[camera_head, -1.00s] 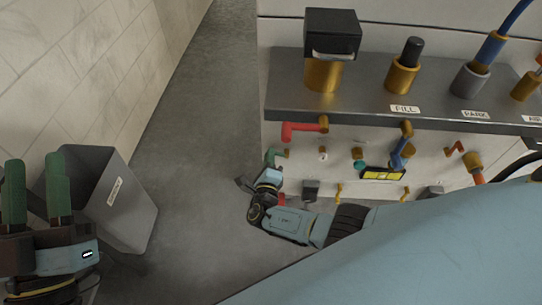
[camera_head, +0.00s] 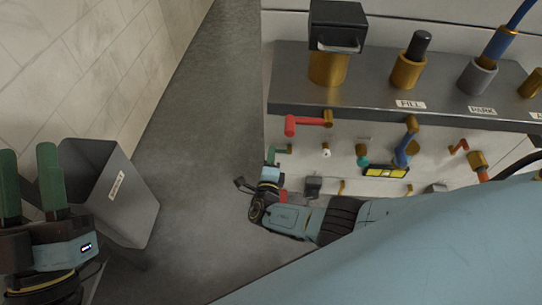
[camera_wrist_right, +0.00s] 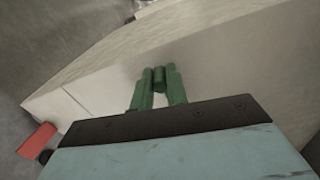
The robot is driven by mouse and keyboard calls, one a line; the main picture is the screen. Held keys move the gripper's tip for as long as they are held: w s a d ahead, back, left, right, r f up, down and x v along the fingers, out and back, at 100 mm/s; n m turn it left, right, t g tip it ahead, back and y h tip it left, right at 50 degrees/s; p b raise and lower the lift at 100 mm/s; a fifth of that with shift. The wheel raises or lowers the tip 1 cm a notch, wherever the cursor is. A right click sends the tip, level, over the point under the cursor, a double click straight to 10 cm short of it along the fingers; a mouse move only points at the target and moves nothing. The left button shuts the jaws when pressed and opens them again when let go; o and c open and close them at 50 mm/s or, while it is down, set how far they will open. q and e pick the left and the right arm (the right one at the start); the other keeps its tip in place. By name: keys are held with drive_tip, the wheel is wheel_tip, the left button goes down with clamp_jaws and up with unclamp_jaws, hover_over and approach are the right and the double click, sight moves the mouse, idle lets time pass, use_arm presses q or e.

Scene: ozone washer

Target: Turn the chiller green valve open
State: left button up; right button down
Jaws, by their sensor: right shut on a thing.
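The green valve handle (camera_wrist_right: 158,80) shows in the right wrist view between the two green fingers of my right gripper (camera_wrist_right: 159,92), which is shut on it. In the head view the green valve (camera_head: 281,151) is small, low on the white machine front, with my right gripper (camera_head: 270,160) at it. The gripper partly hides it, so the handle's exact angle is hard to tell. My left gripper (camera_head: 29,183) is at the far left, fingers up and apart, empty.
A red-handled valve (camera_head: 308,121) sits above the green one, and a blue-handled valve (camera_head: 405,150) is to the right. A metal shelf (camera_head: 290,90) juts out above. A grey bin (camera_head: 140,205) stands by the left wall. Grey floor (camera_head: 205,130) is clear between.

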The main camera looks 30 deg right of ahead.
drive_tip(key=c, duration=1.4)
unclamp_jaws()
